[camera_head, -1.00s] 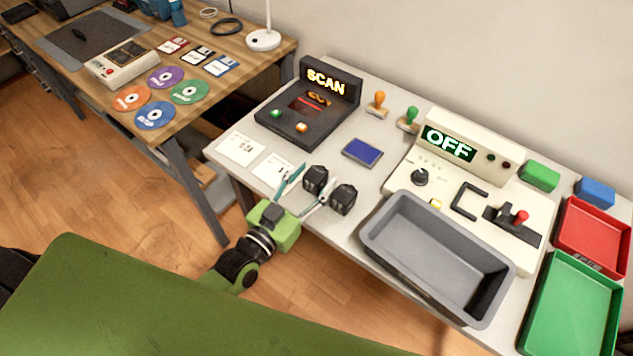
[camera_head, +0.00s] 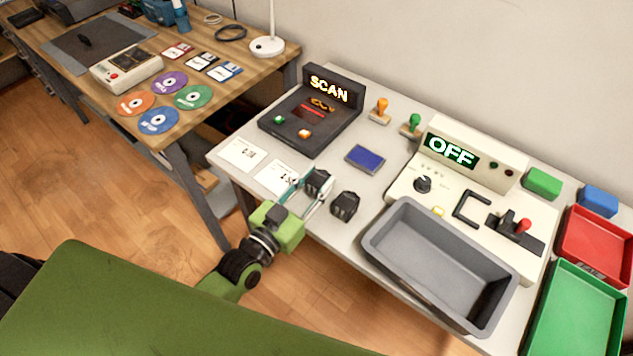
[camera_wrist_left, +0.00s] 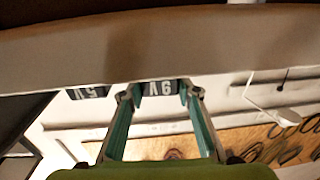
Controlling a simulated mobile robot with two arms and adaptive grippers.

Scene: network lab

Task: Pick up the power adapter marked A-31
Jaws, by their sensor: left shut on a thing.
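Two black power adapters are on the light table in the head view. My left gripper (camera_head: 316,188) has its teal fingers shut on the left adapter (camera_head: 319,181), near the table's front edge. The other adapter (camera_head: 345,205) stands just to the right, apart from the fingers. In the left wrist view, the held adapter (camera_wrist_left: 160,87) is between the fingertips, and its label seems to read 9V. The second adapter (camera_wrist_left: 87,92) is beside it, with a label like 5V. I cannot read A-31 on either. My right gripper is not in view.
Two white printed cards (camera_head: 243,154) lie left of the adapters. A black scanner (camera_head: 285,125) stands behind them. A grey bin (camera_head: 380,250) and a cream machine (camera_head: 410,188) marked OFF are to the right. A blue pad (camera_head: 365,159) lies behind the adapters.

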